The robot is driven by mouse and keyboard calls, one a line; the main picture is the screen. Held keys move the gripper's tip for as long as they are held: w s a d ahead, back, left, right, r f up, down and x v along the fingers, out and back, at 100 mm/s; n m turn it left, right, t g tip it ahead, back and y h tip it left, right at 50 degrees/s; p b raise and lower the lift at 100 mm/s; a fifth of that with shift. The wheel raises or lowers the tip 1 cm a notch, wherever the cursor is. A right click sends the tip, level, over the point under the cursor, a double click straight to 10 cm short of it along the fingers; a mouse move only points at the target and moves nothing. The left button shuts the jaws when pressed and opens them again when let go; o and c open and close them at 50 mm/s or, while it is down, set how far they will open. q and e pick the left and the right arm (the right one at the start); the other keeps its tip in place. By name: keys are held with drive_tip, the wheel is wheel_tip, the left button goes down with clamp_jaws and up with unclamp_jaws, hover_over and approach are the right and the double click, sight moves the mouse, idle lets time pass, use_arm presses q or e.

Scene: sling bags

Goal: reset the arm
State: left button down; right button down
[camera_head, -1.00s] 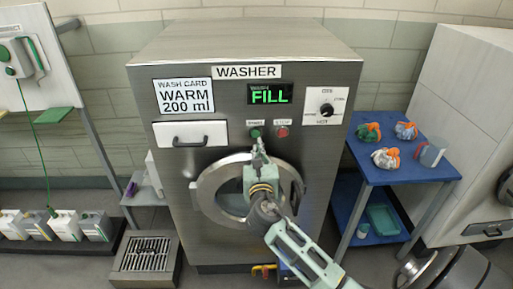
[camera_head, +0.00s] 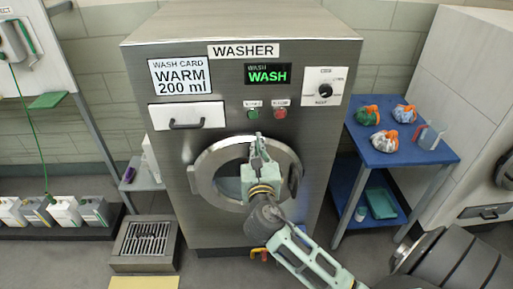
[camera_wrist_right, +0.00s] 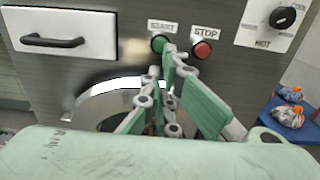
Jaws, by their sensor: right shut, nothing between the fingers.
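My right arm comes in from the lower right in the head view. Its right gripper (camera_head: 257,148) is shut and empty, in front of the upper part of the washer door (camera_head: 207,181). The gripper also shows in the right wrist view (camera_wrist_right: 168,60), just below the green START button (camera_wrist_right: 159,43) and left of the red STOP button (camera_wrist_right: 202,50). In the head view the fingertips are below the green button (camera_head: 252,114), apart from it. The washer (camera_head: 225,65) display (camera_head: 267,75) reads WASH in green. My left gripper is not in view.
A blue cart (camera_head: 372,150) at right holds several tied bags (camera_head: 383,142) and a clear jug (camera_head: 429,136). The detergent drawer (camera_head: 187,115) is shut. Several jugs (camera_head: 62,212) stand at left. A floor drain (camera_head: 147,243) lies front left.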

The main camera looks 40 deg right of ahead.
idle(0.3)
wheel_tip(320, 180, down, 20)
drive_tip(key=a+m+g+y, duration=0.2)
drive_tip(key=m+g+y, duration=0.1)
drive_tip(key=m, duration=0.1)
drive_tip(key=s+a+f+m+g+y, duration=0.25)
drive_tip(key=s+f, duration=0.35)
drive_tip(key=f, duration=0.5)
drive_tip(key=s+a+f+m+g+y, duration=0.15)
drive_tip(key=s+f+m, duration=0.3)
drive_tip(key=f, duration=0.65)
drive_tip(key=s+a+f+m+g, duration=0.2)
drive_tip(key=s+f+m, duration=0.3)
drive_tip(key=s, duration=0.7)
drive_tip(key=s+a+f+m+g+y+b, duration=0.1)
drive_tip(key=s+f+m+g, duration=0.2)
drive_tip(key=s+f+m, duration=0.3)
drive_tip(key=s+a+f+m+g+y, duration=0.1)
drive_tip(key=s+f+m, duration=0.4)
drive_tip(key=s+f, duration=0.5)
drive_tip(key=s+a+g, duration=0.1)
drive_tip(key=s, duration=0.7)
drive_tip(key=shift+s+a+f+b, duration=0.2)
drive_tip(key=shift+s+a+b, duration=0.05)
drive_tip(key=shift+a+b, duration=0.1)
idle(0.3)
